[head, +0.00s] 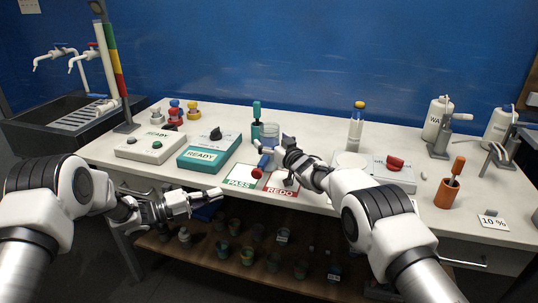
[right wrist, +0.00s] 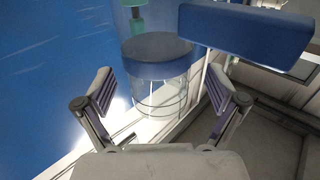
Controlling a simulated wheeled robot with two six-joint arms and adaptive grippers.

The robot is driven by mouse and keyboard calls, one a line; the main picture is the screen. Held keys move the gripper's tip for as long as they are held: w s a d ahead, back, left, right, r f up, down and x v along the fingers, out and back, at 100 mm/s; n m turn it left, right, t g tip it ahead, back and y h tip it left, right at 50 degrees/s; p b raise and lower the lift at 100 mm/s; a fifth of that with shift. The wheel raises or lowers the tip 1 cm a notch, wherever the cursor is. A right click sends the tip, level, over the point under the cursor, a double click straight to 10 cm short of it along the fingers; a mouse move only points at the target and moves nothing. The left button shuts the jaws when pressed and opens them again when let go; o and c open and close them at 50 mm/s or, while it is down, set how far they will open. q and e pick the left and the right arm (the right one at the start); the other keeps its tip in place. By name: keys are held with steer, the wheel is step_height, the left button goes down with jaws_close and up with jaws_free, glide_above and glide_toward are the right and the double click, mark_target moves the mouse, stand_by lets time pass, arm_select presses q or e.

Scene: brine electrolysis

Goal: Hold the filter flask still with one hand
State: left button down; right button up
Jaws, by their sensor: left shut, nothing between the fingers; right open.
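A clear glass vessel (head: 270,131), which looks like the filter flask, stands upright near the middle of the table, partly hidden by my right gripper (head: 272,160). In the right wrist view a clear glass vessel with a blue band (right wrist: 158,68) appears ahead between the open fingers of that gripper (right wrist: 160,88). The fingers are apart with nothing gripped; I cannot tell how near the glass is. A blue piece with a red end (head: 262,165) lies by the gripper. My left gripper (head: 190,201) is shut and empty, in front of the table's edge.
A teal-handled item (head: 256,120) stands just left of the glass. The PASS/REDO card (head: 240,183) lies at the front edge. A yellow-capped bottle (head: 356,128) stands right of centre.

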steer(key=v, duration=1)
steer(key=shift+s+d, duration=0.15)
steer(key=shift+s, duration=0.1)
